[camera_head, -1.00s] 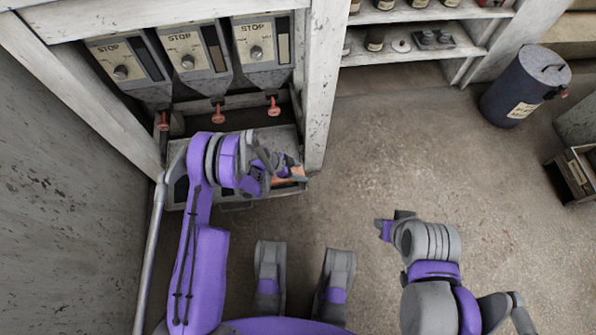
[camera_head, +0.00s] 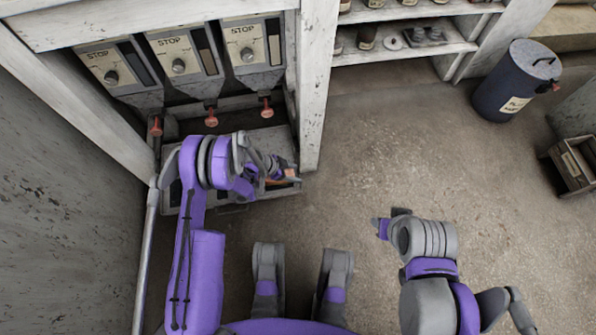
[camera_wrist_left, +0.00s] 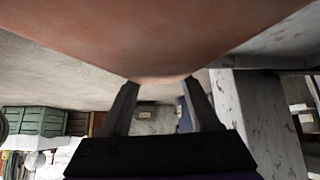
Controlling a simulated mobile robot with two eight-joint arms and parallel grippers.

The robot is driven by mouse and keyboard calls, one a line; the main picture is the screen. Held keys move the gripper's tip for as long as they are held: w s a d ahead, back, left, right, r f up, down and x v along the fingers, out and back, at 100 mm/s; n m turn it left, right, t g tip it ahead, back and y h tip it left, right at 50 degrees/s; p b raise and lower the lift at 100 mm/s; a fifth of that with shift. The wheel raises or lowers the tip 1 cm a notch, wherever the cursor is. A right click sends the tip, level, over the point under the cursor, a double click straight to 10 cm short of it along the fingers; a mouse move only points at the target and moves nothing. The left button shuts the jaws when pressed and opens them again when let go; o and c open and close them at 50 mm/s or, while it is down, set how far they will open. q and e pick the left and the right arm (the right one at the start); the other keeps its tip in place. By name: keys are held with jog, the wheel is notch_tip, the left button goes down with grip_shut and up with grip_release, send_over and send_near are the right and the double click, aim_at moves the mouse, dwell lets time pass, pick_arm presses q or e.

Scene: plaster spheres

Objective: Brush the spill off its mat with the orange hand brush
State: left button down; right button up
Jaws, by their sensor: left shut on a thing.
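My left gripper (camera_head: 268,172) reaches over the shallow grey tray below the dispensers and is shut on the orange hand brush (camera_head: 287,177). Only a small orange part of the brush shows near the tray's right end in the head view. In the left wrist view a large smooth orange-brown surface of the brush (camera_wrist_left: 150,40) fills the top, right at the fingertips (camera_wrist_left: 160,92). I cannot make out the mat or the spill; my left arm covers part of the tray. My right gripper (camera_head: 383,225) is away over bare floor, its fingers too unclear to judge.
Several dispensers marked STOP (camera_head: 180,58) with red knobs hang above the tray (camera_head: 250,202). A white post (camera_head: 313,90) stands just right of it. Shelves (camera_head: 400,48), a dark blue bin (camera_head: 515,85) and a crate (camera_head: 573,165) are farther right. The middle floor is clear.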

pick_arm(q)
jog(key=shift+s+a+f, duration=0.1)
jog(key=shift+s+a, duration=0.1)
jog(key=shift+a, duration=0.4)
jog(key=d, duration=0.2)
jog(key=w+d, duration=0.1)
jog(key=d, duration=0.1)
jog(key=shift+w+d, duration=0.2)
jog(key=shift+d, duration=0.05)
dwell(0.4)
jog(key=shift+s+a+r+p, duration=0.2)
jog(key=shift+a+r, duration=0.25)
jog(key=shift+a, duration=0.15)
jog(key=shift+s+a+r+p, duration=0.15)
jog(key=shift+a+r, duration=0.25)
jog(key=shift+a, duration=0.15)
